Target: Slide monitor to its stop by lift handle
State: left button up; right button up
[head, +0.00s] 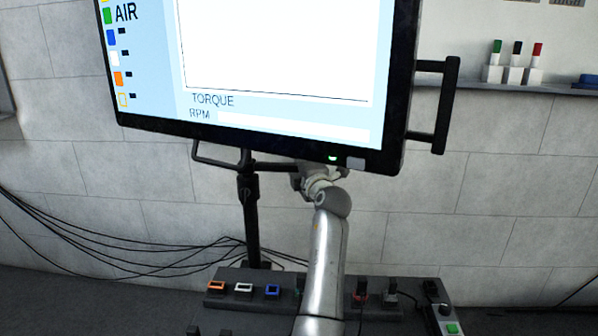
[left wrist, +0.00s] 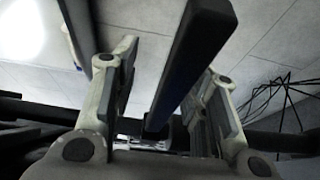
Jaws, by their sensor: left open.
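The monitor (head: 270,70) is a large lit screen in a black frame, slightly tilted in the head view, on a dark post (head: 248,215). My right gripper is not in view.
A side handle (head: 440,105) sticks out from the monitor's right edge. A control panel (head: 235,300) with colored switches is below, behind my forearm. Black cables (head: 110,235) hang along the wall at left. A shelf (head: 510,88) with small colored items is at the right.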

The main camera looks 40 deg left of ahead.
pick_arm(q)
notch_tip(320, 180, up, 8)
jog(key=shift+r, duration=0.2)
jog(key=shift+f, duration=0.1)
